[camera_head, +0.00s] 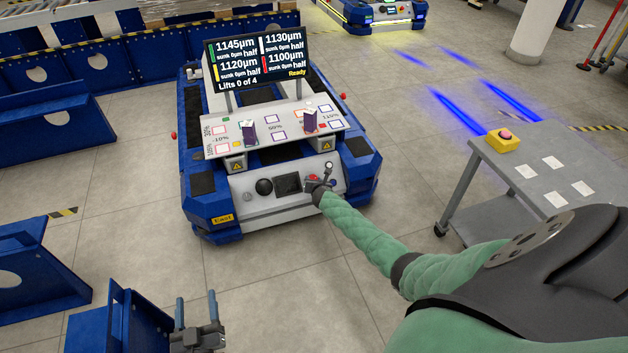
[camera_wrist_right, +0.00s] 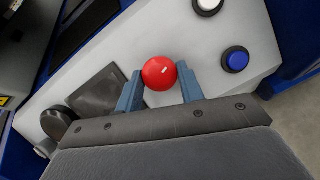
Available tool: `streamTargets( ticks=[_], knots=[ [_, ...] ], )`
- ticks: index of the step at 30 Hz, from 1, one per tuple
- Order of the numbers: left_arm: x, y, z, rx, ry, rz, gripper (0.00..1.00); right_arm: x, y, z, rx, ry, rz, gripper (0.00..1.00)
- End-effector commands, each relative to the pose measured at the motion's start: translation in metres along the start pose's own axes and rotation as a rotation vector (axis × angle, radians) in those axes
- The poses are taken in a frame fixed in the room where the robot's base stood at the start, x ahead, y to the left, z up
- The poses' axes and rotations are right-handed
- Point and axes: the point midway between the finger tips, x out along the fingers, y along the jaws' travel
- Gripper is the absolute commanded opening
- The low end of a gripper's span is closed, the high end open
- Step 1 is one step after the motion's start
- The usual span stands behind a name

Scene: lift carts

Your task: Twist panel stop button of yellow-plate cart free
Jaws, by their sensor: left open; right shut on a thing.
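The blue cart (camera_head: 205,205) stands ahead with a yellow plate (camera_head: 222,218) at its front left corner, lettered apparently "East". Its grey front panel (camera_head: 240,192) carries a red round stop button (camera_wrist_right: 159,74) with a small white mark. In the wrist view my right gripper (camera_wrist_right: 160,84) has one finger on each side of the button and is shut on it. In the head view my right gripper (camera_head: 319,184) reaches the panel and mostly covers the button. My left gripper (camera_head: 196,302) is open and empty at the lower left, away from the cart.
Beside the stop button are a blue button (camera_wrist_right: 235,60), a white button (camera_wrist_right: 208,4) and a dark screen (camera_head: 288,184). The cart's display (camera_head: 258,60) reads "Lifts 0 of 4" and "Ready". A grey table (camera_head: 530,190) with a yellow button box (camera_head: 503,142) stands right.

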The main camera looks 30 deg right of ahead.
Motion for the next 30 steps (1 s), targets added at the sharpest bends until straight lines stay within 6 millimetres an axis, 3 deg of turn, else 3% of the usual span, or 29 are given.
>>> streamTargets(
  ticks=[11, 28, 29, 30],
  knots=[
    [0.0025, 0.0002, -0.0046, 0.001, 0.017, 0.001, 0.62, 0.0, 0.0016, -0.0002, 0.249, 0.001, -0.077, 0.16],
    [0.0017, 0.001, -0.0075, 0.0, 0.007, 0.001, 0.62, -0.0055, 0.0013, 0.0021, 0.238, 0.001, -0.075, 0.16],
    [0.0016, 0.001, -0.0072, 0.0, 0.007, 0.001, 0.62, -0.0054, 0.0012, 0.0016, 0.239, 0.001, -0.075, 0.4],
    [0.0016, 0.0009, -0.0065, 0.0, 0.006, 0.001, 0.62, -0.0051, 0.0011, 0.0012, 0.239, 0.0, -0.075, 0.48]
  ],
)
